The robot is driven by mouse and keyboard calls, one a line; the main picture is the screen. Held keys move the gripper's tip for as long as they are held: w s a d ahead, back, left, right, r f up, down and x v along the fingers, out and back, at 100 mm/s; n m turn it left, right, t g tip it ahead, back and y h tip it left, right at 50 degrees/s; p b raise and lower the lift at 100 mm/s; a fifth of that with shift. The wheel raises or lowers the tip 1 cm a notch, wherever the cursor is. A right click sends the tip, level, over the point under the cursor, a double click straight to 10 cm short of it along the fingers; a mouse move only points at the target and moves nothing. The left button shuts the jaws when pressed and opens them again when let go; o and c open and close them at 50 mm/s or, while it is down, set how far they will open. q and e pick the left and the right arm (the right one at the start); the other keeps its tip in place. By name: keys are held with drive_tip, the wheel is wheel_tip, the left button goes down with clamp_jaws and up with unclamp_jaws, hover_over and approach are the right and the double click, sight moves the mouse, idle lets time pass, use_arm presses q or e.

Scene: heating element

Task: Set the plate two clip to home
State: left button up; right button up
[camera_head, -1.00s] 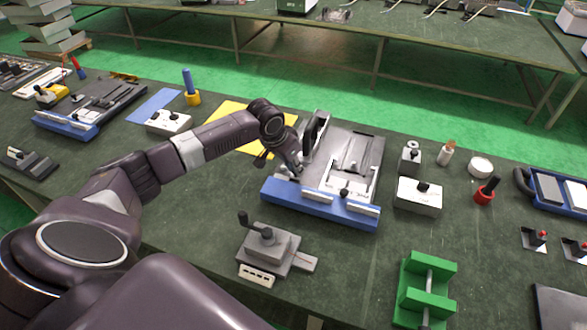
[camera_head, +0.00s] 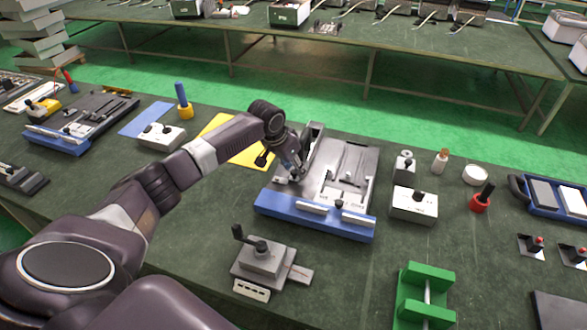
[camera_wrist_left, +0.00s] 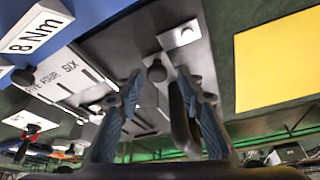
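The grey fixture with a blue front edge (camera_head: 325,222) stands mid-bench in the head view. I cannot single out which part of it is the plate two clip. My left gripper (camera_head: 293,172) is low over the fixture's left part, beside a dark upright piece (camera_head: 313,134). In the left wrist view the blue-padded fingers (camera_wrist_left: 160,112) stand apart. A black round knob (camera_wrist_left: 156,71) on a grey plate shows beyond the gap, and a dark curved handle (camera_wrist_left: 182,118) shows close to the right-hand finger. Contact cannot be told. My right gripper is not in view.
A yellow sheet (camera_head: 247,153) lies behind my left arm. A white box with a black knob (camera_head: 414,205) stands right of the fixture, a grey lever block (camera_head: 262,258) in front, and a green stand (camera_head: 410,300) at front right. Bare bench lies between them.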

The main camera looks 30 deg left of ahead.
use_arm(q)
drive_tip(key=shift+s, duration=0.1)
drive_tip(key=shift+r, duration=0.15)
drive_tip(key=v, duration=1.1)
drive_tip(key=shift+r, duration=0.3)
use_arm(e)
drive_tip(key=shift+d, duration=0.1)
use_arm(q)
drive_tip(key=shift+r, duration=0.1)
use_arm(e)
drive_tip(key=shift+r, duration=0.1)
